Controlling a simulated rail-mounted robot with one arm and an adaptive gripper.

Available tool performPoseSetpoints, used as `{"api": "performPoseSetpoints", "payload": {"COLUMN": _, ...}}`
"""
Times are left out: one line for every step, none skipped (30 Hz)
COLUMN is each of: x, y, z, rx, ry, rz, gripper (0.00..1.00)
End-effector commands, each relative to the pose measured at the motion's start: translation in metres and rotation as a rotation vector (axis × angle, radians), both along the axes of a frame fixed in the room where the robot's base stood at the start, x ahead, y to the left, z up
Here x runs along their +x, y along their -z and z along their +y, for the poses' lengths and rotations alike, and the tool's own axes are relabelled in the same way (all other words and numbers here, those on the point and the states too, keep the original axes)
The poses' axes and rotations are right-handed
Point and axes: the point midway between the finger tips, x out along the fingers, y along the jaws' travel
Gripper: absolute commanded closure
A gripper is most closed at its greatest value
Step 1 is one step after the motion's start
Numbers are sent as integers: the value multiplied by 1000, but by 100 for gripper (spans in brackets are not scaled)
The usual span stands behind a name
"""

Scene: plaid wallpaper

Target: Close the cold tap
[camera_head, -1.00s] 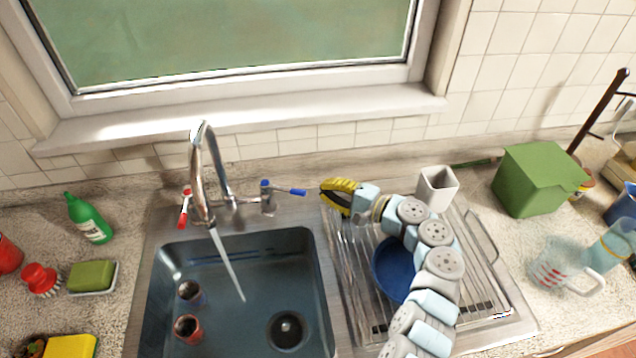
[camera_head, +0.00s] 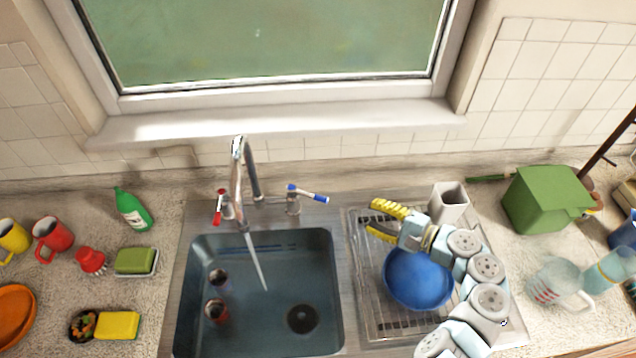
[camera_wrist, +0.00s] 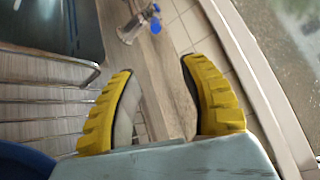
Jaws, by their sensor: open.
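The cold tap is the blue-tipped lever (camera_head: 308,194) on the right side of the faucet (camera_head: 240,185). Its lever points to the right. In the wrist view the blue tap end (camera_wrist: 156,25) shows ahead, beyond the fingertips. The red-tipped hot tap (camera_head: 219,207) is on the left, its lever pointing toward the front. Water runs from the spout into the sink (camera_head: 270,262). My gripper (camera_head: 372,216), with yellow fingers, is open and empty. It is to the right of the blue lever, above the drying rack, with a gap between them.
The drying rack (camera_head: 385,325) holds a blue bowl (camera_head: 418,278) beneath my arm. A white cup (camera_head: 449,204) stands just behind my gripper. The window ledge (camera_head: 280,122) and tiled wall rise behind the faucet. A green bottle (camera_head: 132,210) stands left of the sink.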

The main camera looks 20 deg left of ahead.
Motion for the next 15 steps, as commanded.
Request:
{"api": "performPoseSetpoints", "payload": {"x": -4, "y": -16, "z": -7, "rx": -4, "ry": 7, "rz": 29, "gripper": 56}}
{"api": "performPoseSetpoints", "payload": {"x": -6, "y": -18, "z": -10, "rx": -7, "ry": 10, "rz": 45, "gripper": 56}}
{"api": "performPoseSetpoints", "payload": {"x": -9, "y": -20, "z": -14, "rx": -11, "ry": 14, "rz": 66, "gripper": 56}}
{"api": "performPoseSetpoints", "payload": {"x": -11, "y": -21, "z": -16, "rx": -14, "ry": 16, "rz": 82, "gripper": 56}}
{"api": "performPoseSetpoints", "payload": {"x": -12, "y": -22, "z": -19, "rx": -15, "ry": 20, "rz": 95, "gripper": 56}}
{"api": "performPoseSetpoints", "payload": {"x": -15, "y": -23, "z": -22, "rx": -17, "ry": 22, "rz": 112, "gripper": 56}}
{"api": "performPoseSetpoints", "payload": {"x": -16, "y": -23, "z": -24, "rx": -17, "ry": 25, "rz": 123, "gripper": 56}}
{"api": "performPoseSetpoints", "payload": {"x": -17, "y": -23, "z": -25, "rx": -19, "ry": 27, "rz": 131, "gripper": 56}}
{"api": "performPoseSetpoints", "payload": {"x": -19, "y": -23, "z": -27, "rx": -21, "ry": 29, "rz": 141, "gripper": 56}}
{"api": "performPoseSetpoints", "payload": {"x": -19, "y": -22, "z": -28, "rx": -22, "ry": 30, "rz": 146, "gripper": 56}}
{"api": "performPoseSetpoints", "payload": {"x": -20, "y": -22, "z": -29, "rx": -23, "ry": 31, "rz": 152, "gripper": 56}}
{"api": "performPoseSetpoints", "payload": {"x": -21, "y": -21, "z": -29, "rx": -24, "ry": 31, "rz": 157, "gripper": 56}}
{"api": "performPoseSetpoints", "payload": {"x": -21, "y": -21, "z": -29, "rx": -24, "ry": 31, "rz": 159, "gripper": 56}}
{"api": "performPoseSetpoints", "payload": {"x": -21, "y": -20, "z": -28, "rx": -24, "ry": 31, "rz": 161, "gripper": 56}}
{"api": "performPoseSetpoints", "payload": {"x": -21, "y": -19, "z": -26, "rx": -24, "ry": 30, "rz": 161, "gripper": 56}}
